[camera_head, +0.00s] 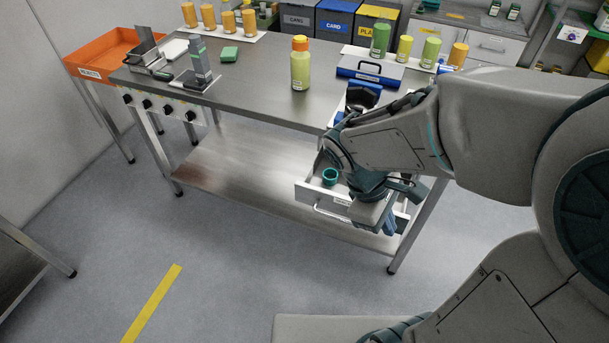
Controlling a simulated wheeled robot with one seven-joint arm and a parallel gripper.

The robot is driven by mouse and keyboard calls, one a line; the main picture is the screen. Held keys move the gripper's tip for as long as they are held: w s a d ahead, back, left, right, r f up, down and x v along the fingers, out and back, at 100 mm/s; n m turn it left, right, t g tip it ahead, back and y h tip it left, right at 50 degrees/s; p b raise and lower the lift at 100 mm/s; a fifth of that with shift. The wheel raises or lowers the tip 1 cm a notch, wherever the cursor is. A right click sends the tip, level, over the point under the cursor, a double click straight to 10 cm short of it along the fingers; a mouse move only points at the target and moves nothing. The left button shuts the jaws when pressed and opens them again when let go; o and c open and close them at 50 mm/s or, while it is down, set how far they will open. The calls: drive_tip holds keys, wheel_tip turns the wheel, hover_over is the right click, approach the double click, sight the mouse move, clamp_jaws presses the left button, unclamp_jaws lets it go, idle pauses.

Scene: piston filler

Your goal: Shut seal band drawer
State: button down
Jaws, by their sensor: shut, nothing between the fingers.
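The seal band drawer (312,191) hangs under the right end of the steel table and is pulled open. Its grey front has a bar handle (330,214) and a label partly covered by my arm. A teal ring-shaped item (330,176) lies inside at the left. My gripper (390,226) is at the right part of the drawer front, pointing down. Its fingers are shut with nothing between them. My wrist hides the right part of the drawer, and I cannot tell whether the fingers touch the front.
A lower shelf (240,165) lies left of the drawer. A table leg (418,225) stands close right of my gripper.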

wheel_tip(320, 180, down, 6)
drive_tip(key=w+a+r+n+t+h+b, duration=0.1)
drive_tip(key=w+a+n+h+b, duration=0.15)
drive_tip(key=n+h, duration=0.45)
drive_tip(key=n+t+y+b, duration=0.3)
drive_tip(key=n+t+y, duration=0.3)
drive_tip(key=n+t, duration=1.8)
approach(307, 197)
drive_tip(key=w+r+n+g, duration=0.1)
drive_tip(key=r+n+g, duration=0.1)
drive_tip(key=w+r+n+g+p, duration=0.1)
drive_tip(key=w+n+g, duration=0.1)
drive_tip(key=n, duration=0.1)
drive_tip(key=w+d+r+n+g, duration=0.1)
drive_tip(key=w+r+n+g, duration=0.1)
drive_tip(key=g, duration=0.1)
drive_tip(key=shift+r+n+p, duration=0.3)
drive_tip(key=shift+p, duration=0.1)
drive_tip(key=shift+w, duration=0.15)
